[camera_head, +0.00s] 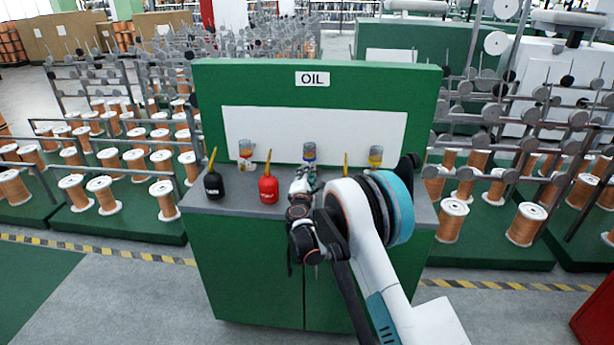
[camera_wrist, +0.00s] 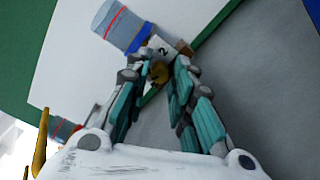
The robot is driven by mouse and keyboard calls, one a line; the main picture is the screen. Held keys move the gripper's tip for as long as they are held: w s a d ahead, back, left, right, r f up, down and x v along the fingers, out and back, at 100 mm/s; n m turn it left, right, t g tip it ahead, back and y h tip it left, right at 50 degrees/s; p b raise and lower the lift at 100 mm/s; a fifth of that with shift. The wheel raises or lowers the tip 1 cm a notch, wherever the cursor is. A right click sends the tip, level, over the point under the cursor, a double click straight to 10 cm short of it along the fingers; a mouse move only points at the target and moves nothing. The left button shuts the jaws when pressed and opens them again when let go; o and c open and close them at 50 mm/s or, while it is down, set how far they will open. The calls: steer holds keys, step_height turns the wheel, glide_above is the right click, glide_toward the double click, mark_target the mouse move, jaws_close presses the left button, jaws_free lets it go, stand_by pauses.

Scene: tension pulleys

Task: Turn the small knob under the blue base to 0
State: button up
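The oil cup with the blue base (camera_head: 309,156) is the middle one of three on the white panel. In the wrist view its clear cup with a red line and its blue base (camera_wrist: 137,38) are at the upper left. Beside the base is a white dial piece with a dark "2" (camera_wrist: 163,51). A small brass knob (camera_wrist: 158,73) shows just below it, partly hidden. My gripper (camera_wrist: 164,68) is open, with its fingers on either side of the knob; contact cannot be told. In the head view my gripper (camera_head: 303,182) is just below the blue base.
Oil cups with red (camera_head: 246,155) and yellow (camera_head: 375,156) bases flank it. A black oil can (camera_head: 213,185) and a red one (camera_head: 268,188) stand on the grey counter (camera_head: 232,203), left of my arm. Another yellow spout (camera_head: 346,165) shows behind my arm.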

steer(key=shift+o, duration=0.2)
steer(key=s, duration=1.2)
steer(key=shift+a, duration=0.2)
